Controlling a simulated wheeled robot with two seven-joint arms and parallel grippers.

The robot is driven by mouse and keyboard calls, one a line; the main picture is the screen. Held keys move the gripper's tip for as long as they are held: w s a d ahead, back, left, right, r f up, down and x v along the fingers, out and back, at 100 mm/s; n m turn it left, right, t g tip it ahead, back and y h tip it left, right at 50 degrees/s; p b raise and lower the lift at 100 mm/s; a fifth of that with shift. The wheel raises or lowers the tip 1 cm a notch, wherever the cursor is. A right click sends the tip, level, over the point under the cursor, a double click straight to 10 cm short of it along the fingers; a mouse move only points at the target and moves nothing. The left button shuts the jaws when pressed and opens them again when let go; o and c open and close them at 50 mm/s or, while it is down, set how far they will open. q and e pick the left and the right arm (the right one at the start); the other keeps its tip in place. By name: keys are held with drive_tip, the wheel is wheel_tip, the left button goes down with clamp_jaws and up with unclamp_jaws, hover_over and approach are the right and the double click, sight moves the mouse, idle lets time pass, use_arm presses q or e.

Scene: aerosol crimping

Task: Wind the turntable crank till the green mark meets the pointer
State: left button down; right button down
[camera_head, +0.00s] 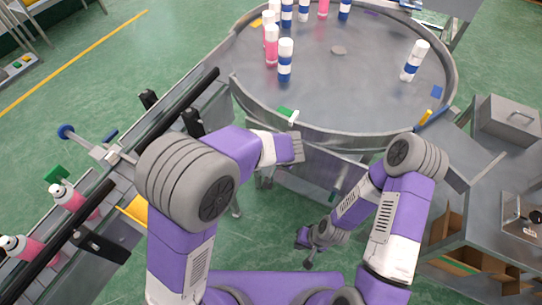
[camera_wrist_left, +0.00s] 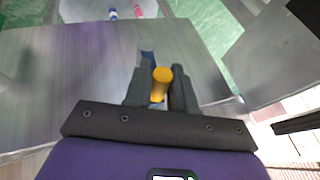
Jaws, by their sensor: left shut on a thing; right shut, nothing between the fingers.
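The round grey turntable (camera_head: 345,85) stands at the top of the head view. A green mark (camera_head: 284,112) lies at its near edge, left of centre. In the left wrist view my left gripper (camera_wrist_left: 161,70) is shut on the yellow crank handle (camera_wrist_left: 160,86). In the head view its fingers and the crank are hidden by my left arm. My right gripper (camera_head: 308,257) is shut and empty, low over the floor in front of the turntable.
White-and-blue cans (camera_head: 285,62) and pink cans (camera_head: 271,45) stand on the turntable. A conveyor (camera_head: 150,150) with pink cans runs along the left. A grey bench (camera_head: 480,200) with a grey box (camera_head: 510,122) stands at the right. Green floor is free around my right gripper.

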use_arm(q)
drive_tip(key=shift+w+a+g+h, duration=0.15)
drive_tip(key=shift+a+g+h, duration=0.15)
drive_tip(key=shift+a+h, duration=0.1)
idle(0.3)
drive_tip(key=c, duration=1)
unclamp_jaws()
drive_tip(key=shift+c, duration=0.2)
drive_tip(key=p+v, duration=0.1)
drive_tip(key=v, duration=0.6)
drive_tip(key=shift+r+p, duration=0.25)
drive_tip(key=shift+p, duration=0.1)
